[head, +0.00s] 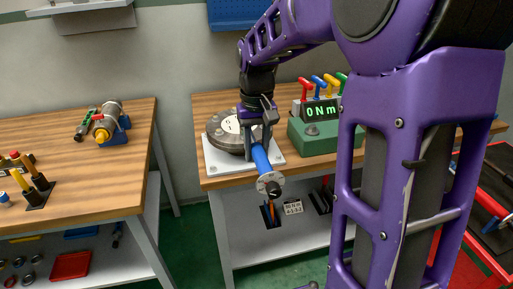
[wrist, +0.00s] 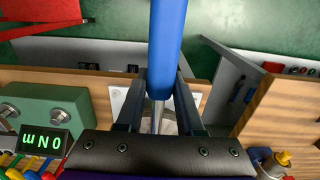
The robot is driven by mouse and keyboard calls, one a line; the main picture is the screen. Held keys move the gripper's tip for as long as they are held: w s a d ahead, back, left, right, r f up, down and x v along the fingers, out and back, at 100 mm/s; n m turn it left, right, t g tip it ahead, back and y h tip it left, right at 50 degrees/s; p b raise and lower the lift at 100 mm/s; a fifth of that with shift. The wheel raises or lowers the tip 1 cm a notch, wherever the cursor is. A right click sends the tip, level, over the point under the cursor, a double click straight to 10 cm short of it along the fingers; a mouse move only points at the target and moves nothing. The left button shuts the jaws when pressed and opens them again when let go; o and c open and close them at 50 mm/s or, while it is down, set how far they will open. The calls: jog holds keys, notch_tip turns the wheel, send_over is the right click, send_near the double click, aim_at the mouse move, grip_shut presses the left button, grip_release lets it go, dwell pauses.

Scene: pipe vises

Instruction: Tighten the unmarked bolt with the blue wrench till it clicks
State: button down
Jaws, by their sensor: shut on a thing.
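The blue wrench (head: 262,159) is in my gripper (head: 257,138), its handle pointing toward the front edge of the middle bench with a dark round end (head: 269,187) past that edge. In the wrist view the blue handle (wrist: 168,45) runs up from between the two fingers of my gripper (wrist: 160,88), which are shut on it near a grey metal shaft. A round grey flange (head: 216,132) with a pale face lies on a white plate (head: 214,165), partly hidden behind my gripper. The bolts, their marks and the wrench head's seating cannot be made out.
A green torque box (head: 318,146) with several coloured levers stands right of the plate and reads 0 Nm. A left bench (head: 75,150) holds a pipe fitting (head: 110,118) in a blue vise. A floor gap separates the benches. My arm hides the right side.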

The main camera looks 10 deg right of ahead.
jog(key=shift+f+b, duration=0.55)
jog(key=shift+f, duration=0.5)
dwell(1.9)
jog(key=shift+a+m, duration=0.9)
jog(key=shift+a, duration=0.2)
jog(key=shift+w+a, duration=0.1)
jog(key=shift+w+a+m, duration=0.2)
jog(key=shift+a+m, duration=0.7)
jog(key=shift+a, duration=0.05)
jog(key=shift+w+a+m, duration=0.25)
jog(key=shift+a+m, duration=0.25)
jog(key=shift+a, duration=0.1)
jog(key=shift+w+a+m+p, duration=0.45)
jog(key=shift+a+m, duration=0.15)
jog(key=shift+a, duration=0.1)
